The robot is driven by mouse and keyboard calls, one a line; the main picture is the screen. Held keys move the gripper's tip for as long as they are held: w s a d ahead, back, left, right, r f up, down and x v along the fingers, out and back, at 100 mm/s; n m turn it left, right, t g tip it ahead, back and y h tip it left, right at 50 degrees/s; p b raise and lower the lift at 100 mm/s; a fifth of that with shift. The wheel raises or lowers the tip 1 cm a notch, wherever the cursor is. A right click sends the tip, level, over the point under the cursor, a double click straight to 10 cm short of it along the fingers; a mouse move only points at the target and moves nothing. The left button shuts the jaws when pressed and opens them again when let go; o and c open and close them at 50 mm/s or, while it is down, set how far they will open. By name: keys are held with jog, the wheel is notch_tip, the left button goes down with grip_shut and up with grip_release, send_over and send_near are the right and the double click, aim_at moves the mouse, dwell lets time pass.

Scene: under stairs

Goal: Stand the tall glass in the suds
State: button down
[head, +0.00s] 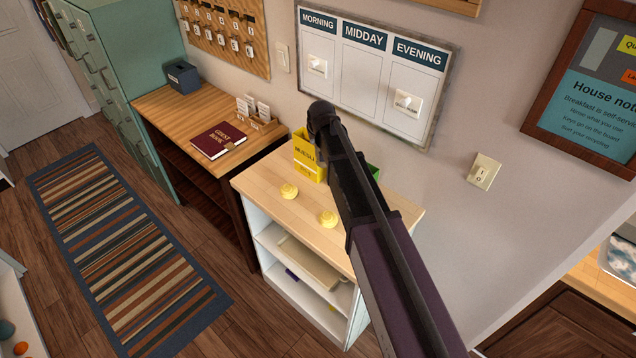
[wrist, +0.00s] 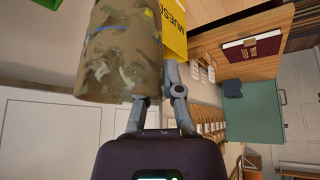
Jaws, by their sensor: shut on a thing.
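A tall cylinder (wrist: 118,62) with a mottled brown and green surface fills the upper left of the wrist view. I cannot tell for sure that it is the tall glass. My gripper (wrist: 168,82) is shut at the cylinder's right edge; one finger shows beside it and the other is partly hidden behind it. In the head view my arm hides the gripper and whatever it holds. I make out no suds in either view.
A yellow muesli box (head: 306,168) stands on the light wooden counter (head: 265,175), close to my arm. It also shows behind the cylinder (wrist: 173,30). A green thing (head: 373,170) is partly hidden behind my arm.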

notch_tip(320, 180, down, 13)
jog(key=b, duration=1.2)
jog(key=shift+f+b, duration=0.15)
jog(key=shift+b, duration=0.2)
jog(key=shift+f+b, duration=1.85)
jog(key=shift+f, duration=0.15)
jog(key=c, duration=0.8)
grip_release()
jog(key=shift+r, duration=0.2)
